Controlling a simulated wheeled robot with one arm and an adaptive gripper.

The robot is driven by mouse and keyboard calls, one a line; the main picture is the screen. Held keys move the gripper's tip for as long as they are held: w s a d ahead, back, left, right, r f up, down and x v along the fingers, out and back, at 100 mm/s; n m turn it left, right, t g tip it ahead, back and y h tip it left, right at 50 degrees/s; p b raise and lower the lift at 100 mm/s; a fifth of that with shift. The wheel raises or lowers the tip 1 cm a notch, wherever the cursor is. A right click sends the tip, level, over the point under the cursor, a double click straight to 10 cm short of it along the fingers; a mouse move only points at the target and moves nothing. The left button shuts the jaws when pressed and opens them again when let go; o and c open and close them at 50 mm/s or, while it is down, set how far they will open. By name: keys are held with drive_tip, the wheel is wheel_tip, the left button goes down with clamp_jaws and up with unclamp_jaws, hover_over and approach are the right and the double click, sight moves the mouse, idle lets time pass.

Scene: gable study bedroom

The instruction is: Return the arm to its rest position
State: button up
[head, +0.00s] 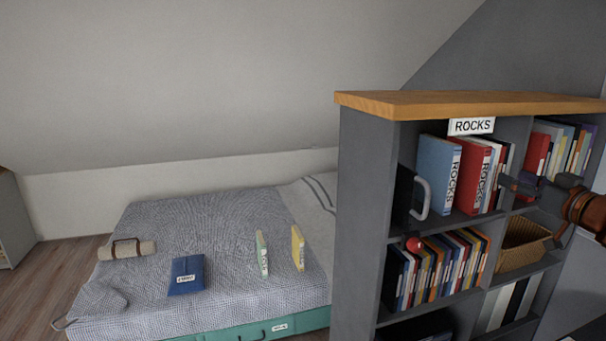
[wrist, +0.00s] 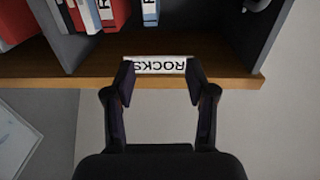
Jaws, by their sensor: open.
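My gripper (head: 513,186) reaches in from the right in the head view, in front of the bookcase's upper shelf and right of the red ROCKS binder (head: 474,176). In the wrist view my gripper (wrist: 160,78) is open, its two dark fingers spread with nothing held between them. The white ROCKS label (wrist: 158,64) on the bookcase's wooden top edge shows upside down beyond the fingertips. The same label (head: 471,126) is in the head view above the binders. Whether the fingers touch the bookcase cannot be told.
The grey bookcase (head: 362,220) holds a blue binder (head: 436,172), rows of books and a wicker basket (head: 522,244). A black item with a pale handle (head: 421,198) is at its left side. The bed (head: 218,225) carries a blue book (head: 187,275), two upright books and a roll (head: 127,250).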

drive_tip(key=s+a+f+m+g+h+p, duration=0.1)
drive_tip(key=s+a+f+m+g+h, duration=0.25)
drive_tip(key=s+a+f+g, duration=0.4)
drive_tip(key=s+a+f+m+g+h+p, duration=0.1)
drive_tip(key=s+a+f+m+g+h, duration=0.1)
drive_tip(key=s+a+f+g+h, duration=0.55)
drive_tip(key=s+a+f+n+g+y, duration=0.1)
drive_tip(key=s+a+f+y, duration=0.1)
drive_tip(key=s+a, duration=0.3)
drive_tip(key=s+a+f+n+g+y, duration=0.1)
drive_tip(key=s+a+f+g+y, duration=0.1)
drive_tip(key=s+a, duration=0.4)
drive_tip(key=s+a+f+n+g+y+p, duration=0.1)
drive_tip(key=s+a+f+y, duration=0.2)
drive_tip(key=s, duration=0.7)
wheel_tip(320, 180, down, 3)
drive_tip(key=shift+a+y, duration=0.3)
drive_tip(key=shift+a, duration=0.9)
